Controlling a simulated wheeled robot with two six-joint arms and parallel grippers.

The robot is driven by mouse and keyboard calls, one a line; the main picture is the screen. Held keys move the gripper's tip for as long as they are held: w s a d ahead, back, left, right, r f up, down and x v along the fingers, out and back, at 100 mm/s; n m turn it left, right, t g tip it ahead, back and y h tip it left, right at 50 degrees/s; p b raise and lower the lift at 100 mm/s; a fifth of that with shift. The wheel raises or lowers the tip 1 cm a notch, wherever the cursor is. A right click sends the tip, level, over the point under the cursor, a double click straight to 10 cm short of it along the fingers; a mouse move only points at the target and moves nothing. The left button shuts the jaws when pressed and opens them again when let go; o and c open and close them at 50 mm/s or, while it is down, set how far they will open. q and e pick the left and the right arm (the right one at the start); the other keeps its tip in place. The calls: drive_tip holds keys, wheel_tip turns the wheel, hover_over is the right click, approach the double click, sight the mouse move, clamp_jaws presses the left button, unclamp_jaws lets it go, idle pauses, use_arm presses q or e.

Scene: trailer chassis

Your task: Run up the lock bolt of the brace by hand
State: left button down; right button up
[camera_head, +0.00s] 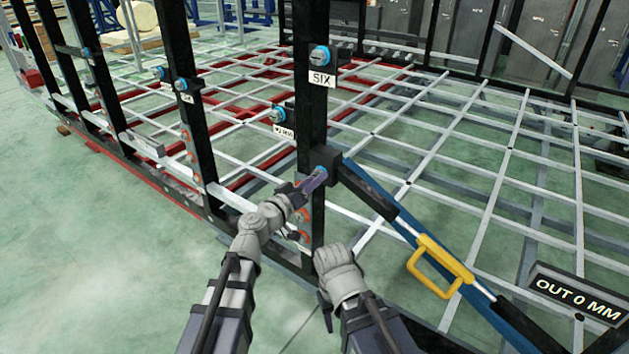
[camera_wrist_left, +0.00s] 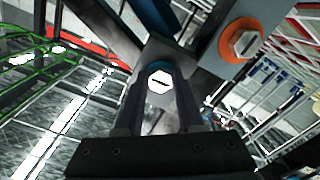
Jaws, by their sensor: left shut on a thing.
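The brace (camera_head: 385,212) runs from a black block (camera_head: 327,158) on the post labelled SIX down to the lower right, with a black sleeve and a yellow handle (camera_head: 436,266). The lock bolt has a blue collar (camera_head: 321,171) at this block. In the left wrist view its pale slotted hex head (camera_wrist_left: 160,82) sits between my finger tips. My left gripper (camera_head: 316,180) is shut on the lock bolt, reaching it from the lower left; it also fills the bottom of the left wrist view (camera_wrist_left: 160,100). My right arm's grey wrist (camera_head: 337,268) is below, beside the post's foot; its fingers do not show.
Dark posts (camera_head: 190,90) with blue-collared bolts stand along the chassis. Orange-ringed bolts show low on the posts, and one (camera_wrist_left: 243,43) is close to my left fingers. A sign (camera_head: 577,298) reads OUT 0 MM.

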use_arm(q)
drive_tip(key=m, duration=1.2)
drive_tip(key=shift+a, duration=0.2)
idle(0.4)
drive_tip(key=c, duration=1)
unclamp_jaws()
drive_tip(key=o, duration=0.3)
drive_tip(key=shift+o, duration=0.9)
